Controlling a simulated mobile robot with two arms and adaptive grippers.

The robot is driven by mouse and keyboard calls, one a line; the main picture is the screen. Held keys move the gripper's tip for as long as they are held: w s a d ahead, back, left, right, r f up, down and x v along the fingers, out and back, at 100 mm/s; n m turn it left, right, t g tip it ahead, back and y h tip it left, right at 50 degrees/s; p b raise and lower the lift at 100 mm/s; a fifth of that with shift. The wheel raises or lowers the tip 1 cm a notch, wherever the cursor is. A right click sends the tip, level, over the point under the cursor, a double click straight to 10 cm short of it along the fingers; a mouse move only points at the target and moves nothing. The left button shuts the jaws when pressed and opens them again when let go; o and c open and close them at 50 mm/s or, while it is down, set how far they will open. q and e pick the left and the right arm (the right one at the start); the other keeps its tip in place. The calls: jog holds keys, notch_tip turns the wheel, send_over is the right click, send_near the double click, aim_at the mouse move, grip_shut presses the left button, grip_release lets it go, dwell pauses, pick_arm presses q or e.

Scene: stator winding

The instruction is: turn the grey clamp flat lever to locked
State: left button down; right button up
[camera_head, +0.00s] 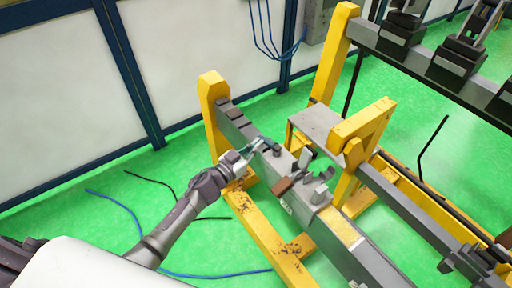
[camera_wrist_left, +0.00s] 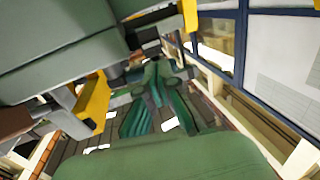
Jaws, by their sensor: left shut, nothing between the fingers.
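My left gripper (camera_head: 256,146) reaches in from the left to the near side of the grey beam (camera_head: 240,124). Its fingers are shut with nothing between them, beside a small dark piece (camera_head: 272,146) on the beam; I cannot tell whether they touch it. Grey clamp parts (camera_head: 306,158) stand up from the beam just to the right of the gripper. Which of them is the flat lever, and its exact angle, is too small to tell. In the left wrist view, the gripper (camera_wrist_left: 155,90) fills the middle, and a large grey block covers the upper left. My right gripper is not in view.
A brown block (camera_head: 282,186) sits on the beam near the clamp. Yellow posts (camera_head: 213,110) and a yellow frame (camera_head: 362,125) with a grey plate (camera_head: 314,122) stand close around. A second dark rail (camera_head: 425,65) is at the upper right. Green floor with loose cables (camera_head: 120,205) lies at left.

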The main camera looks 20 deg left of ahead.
pick_arm(q)
jog(key=shift+w+m+g+h+b, duration=0.25)
jog(key=shift+w+m+g+h, duration=0.3)
jog(key=shift+h, duration=0.4)
jog(key=shift+w+m+g+h+b, duration=0.2)
jog(key=shift+w+m+g+h, duration=0.1)
jog(key=shift+m+g+h, duration=0.5)
jog(key=shift+h, duration=0.25)
jog(key=shift+s, duration=0.1)
